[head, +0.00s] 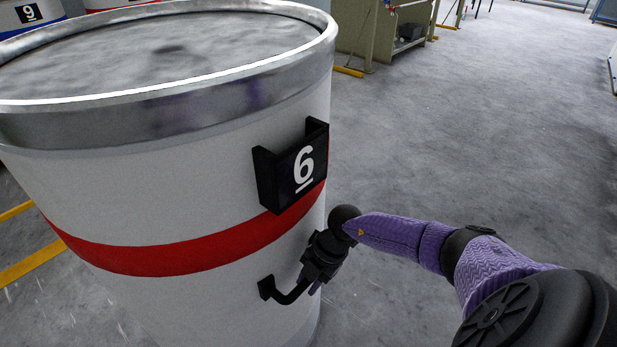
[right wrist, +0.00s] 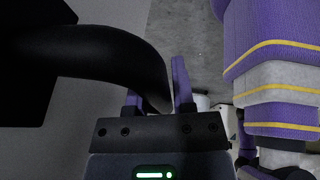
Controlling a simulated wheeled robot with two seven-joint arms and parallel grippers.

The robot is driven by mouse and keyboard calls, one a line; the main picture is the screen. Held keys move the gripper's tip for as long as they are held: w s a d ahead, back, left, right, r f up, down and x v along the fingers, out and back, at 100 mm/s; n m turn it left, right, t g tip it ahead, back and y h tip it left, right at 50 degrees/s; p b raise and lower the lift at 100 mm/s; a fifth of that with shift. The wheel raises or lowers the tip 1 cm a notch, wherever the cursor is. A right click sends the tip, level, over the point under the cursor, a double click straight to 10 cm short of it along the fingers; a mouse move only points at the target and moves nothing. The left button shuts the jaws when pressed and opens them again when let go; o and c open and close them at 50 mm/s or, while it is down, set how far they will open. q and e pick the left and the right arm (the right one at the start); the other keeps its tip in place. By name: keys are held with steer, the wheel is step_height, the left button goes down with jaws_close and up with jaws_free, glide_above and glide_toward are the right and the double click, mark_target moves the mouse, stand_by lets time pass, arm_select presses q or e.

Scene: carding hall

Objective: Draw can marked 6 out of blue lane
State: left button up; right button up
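The can marked 6 (head: 200,190) is a large white drum with a red band, a metal rim and a grey, fluffy-looking fill at its top. It stands upright at the left of the head view. A black holder with the number 6 (head: 302,168) is on its side. Below is a bent black handle (head: 285,296), large in the right wrist view (right wrist: 100,60). My right gripper (head: 314,287) is at this handle. Its purple fingers (right wrist: 158,98) lie on both sides of the bar and appear closed on it. My left gripper is out of view.
A can marked 9 (head: 28,14) with a blue band stands behind at the far left, beside a red-banded can. Yellow floor lines (head: 30,264) run at the left. A greenish machine frame (head: 385,35) stands at the back. The grey floor (head: 480,120) at right is clear.

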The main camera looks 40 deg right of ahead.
steer(key=o, duration=0.4)
arm_select(q)
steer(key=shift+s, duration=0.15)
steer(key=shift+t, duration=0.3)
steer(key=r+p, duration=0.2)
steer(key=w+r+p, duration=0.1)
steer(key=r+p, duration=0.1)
steer(key=p, duration=0.1)
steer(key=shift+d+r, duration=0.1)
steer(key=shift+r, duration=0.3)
arm_select(e)
steer(key=v, duration=1)
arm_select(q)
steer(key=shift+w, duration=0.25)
